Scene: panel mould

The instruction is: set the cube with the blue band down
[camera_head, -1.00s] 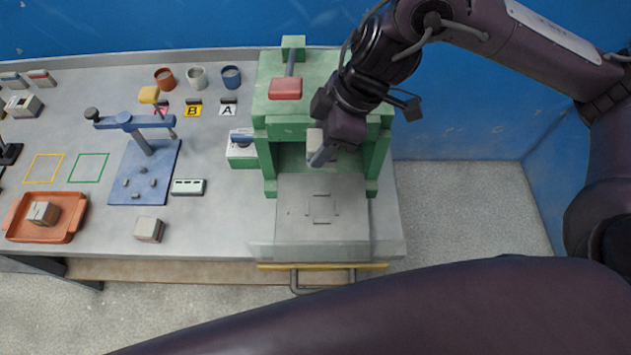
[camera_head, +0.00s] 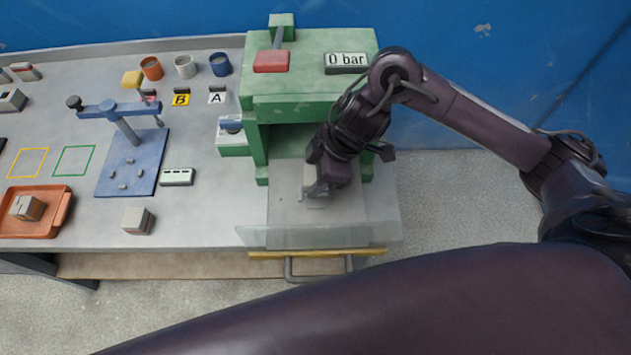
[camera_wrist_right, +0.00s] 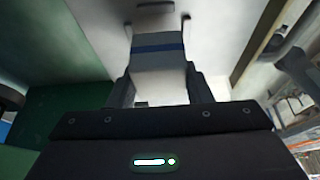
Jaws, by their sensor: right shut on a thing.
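My right gripper (camera_head: 316,192) is over the light grey plate (camera_head: 345,228) in front of the green press (camera_head: 312,108). In the right wrist view the gripper (camera_wrist_right: 160,85) is shut on a light grey cube with a blue band (camera_wrist_right: 158,50), one finger on each side. In the head view the gripper mostly hides the cube. The cube is low over the plate's corner marks; I cannot tell whether it touches. My left gripper is not in view.
A similar cube (camera_head: 138,220) stands on the grey table, and another (camera_head: 27,208) lies in the orange tray (camera_head: 62,215). A blue clamp stand (camera_head: 130,170) is to the left.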

